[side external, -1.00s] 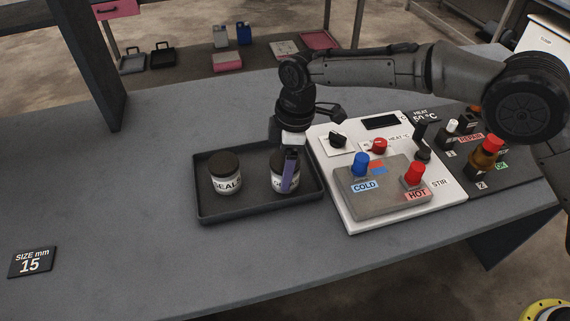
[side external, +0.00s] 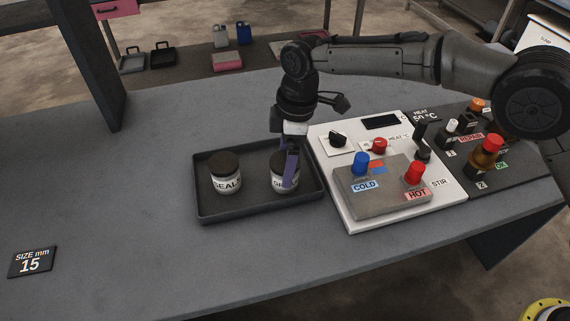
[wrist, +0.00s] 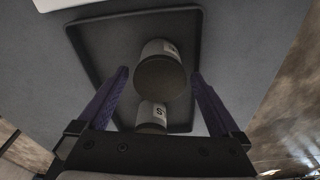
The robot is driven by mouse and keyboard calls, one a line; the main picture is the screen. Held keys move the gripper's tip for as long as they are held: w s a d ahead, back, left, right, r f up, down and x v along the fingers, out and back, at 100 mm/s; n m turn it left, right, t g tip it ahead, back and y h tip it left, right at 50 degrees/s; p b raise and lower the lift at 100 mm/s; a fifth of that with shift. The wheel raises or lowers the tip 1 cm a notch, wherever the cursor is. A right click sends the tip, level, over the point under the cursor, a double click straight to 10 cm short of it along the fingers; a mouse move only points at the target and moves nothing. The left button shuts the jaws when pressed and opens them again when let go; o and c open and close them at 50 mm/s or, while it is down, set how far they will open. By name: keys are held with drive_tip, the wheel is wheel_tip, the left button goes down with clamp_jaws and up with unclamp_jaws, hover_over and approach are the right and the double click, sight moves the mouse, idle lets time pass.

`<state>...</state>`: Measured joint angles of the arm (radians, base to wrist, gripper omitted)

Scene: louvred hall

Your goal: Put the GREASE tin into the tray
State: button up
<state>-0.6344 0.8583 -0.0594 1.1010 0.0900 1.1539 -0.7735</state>
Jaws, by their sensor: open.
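The tin I take as the GREASE tin (side external: 278,184) stands upright in the right part of the black tray (side external: 245,217). It has a dark lid and a white label, mostly hidden by a finger; only its first letters show. My gripper (side external: 288,185) is open over this tin, pointing down. In the wrist view the purple fingers (wrist: 159,74) lie on either side of the tin (wrist: 163,80), with gaps visible. The SEAL tin (side external: 226,180) stands upright at the tray's left; it also shows in the wrist view (wrist: 152,116).
A white panel (side external: 335,195) with blue COLD and red HOT knobs stands close to the tray's right side. A dark control board (side external: 510,185) is further right. A SIZE mm 15 plate (side external: 32,262) lies at front left. The bench left of the tray is clear.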

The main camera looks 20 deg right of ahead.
wheel_tip(320, 180, up, 10)
drive_tip(key=d, duration=0.1)
drive_tip(key=shift+s+d+f, duration=0.1)
drive_tip(key=s+d+r+m+t, duration=0.1)
drive_tip(key=s+d+r+m, duration=0.4)
drive_tip(key=d, duration=0.6)
drive_tip(key=s+d+r+m+t, duration=0.2)
drive_tip(key=s+d+r, duration=0.3)
drive_tip(key=d, duration=0.5)
drive_tip(key=s+d+f+m+t, duration=0.1)
drive_tip(key=s+d+f+m, duration=0.2)
drive_tip(key=s+d, duration=0.4)
drive_tip(key=s+d+f+m+t+h, duration=0.1)
drive_tip(key=s+d+f+m, duration=0.3)
drive_tip(key=s, duration=0.9)
drive_tip(key=d+m, duration=0.1)
drive_tip(key=d, duration=0.2)
drive_tip(key=shift+s+d+m, duration=0.15)
drive_tip(key=shift+d+m, duration=0.15)
drive_tip(key=shift+m, duration=0.1)
